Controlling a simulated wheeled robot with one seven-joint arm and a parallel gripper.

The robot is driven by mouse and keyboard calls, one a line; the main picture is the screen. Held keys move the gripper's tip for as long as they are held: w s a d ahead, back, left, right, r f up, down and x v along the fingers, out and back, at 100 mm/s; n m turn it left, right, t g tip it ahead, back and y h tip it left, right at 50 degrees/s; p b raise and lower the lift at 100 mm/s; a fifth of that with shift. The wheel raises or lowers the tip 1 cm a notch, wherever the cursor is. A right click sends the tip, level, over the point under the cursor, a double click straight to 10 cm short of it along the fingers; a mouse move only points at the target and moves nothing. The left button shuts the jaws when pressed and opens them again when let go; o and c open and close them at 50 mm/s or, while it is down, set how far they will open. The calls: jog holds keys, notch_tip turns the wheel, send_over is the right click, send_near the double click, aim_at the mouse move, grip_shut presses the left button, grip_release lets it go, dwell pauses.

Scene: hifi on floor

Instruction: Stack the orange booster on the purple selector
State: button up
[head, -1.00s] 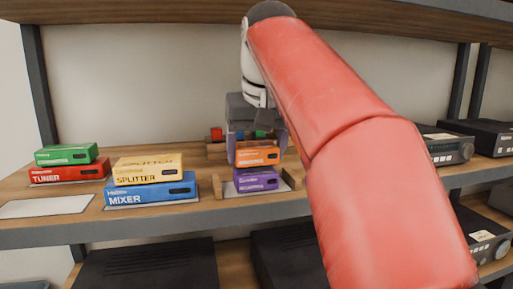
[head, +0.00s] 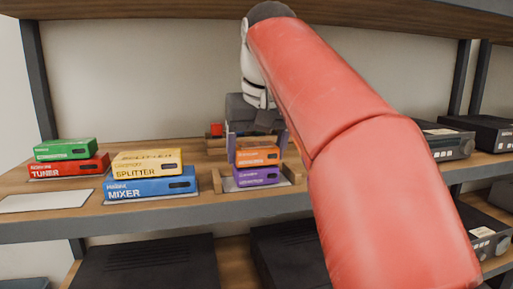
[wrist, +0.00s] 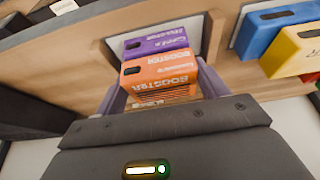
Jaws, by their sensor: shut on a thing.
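The orange booster (head: 258,156) is a box held between the two fingers of my gripper (head: 257,148). It is directly above the purple selector (head: 257,177), roughly lined up with it and level. The two look touching or nearly so; I cannot tell whether the booster's weight rests on it. The selector lies on a white mat between low wooden side pieces on the shelf. In the wrist view the booster (wrist: 158,76) sits between the fingers, with the selector (wrist: 155,41) showing beyond it. My gripper hides the booster's rear part.
To the left are a blue mixer (head: 151,189) with a yellow splitter (head: 147,162) on it, and a red tuner (head: 68,168) under a green box (head: 65,150). An empty white mat (head: 45,201) lies at far left. An upper shelf (head: 150,10) runs overhead.

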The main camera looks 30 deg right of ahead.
jog(key=o, duration=1.1)
jog(key=shift+r, duration=0.1)
jog(key=p+v, duration=0.2)
jog(key=v, duration=0.5)
jog(key=shift+s+r, duration=0.15)
jog(key=shift+r, duration=0.15)
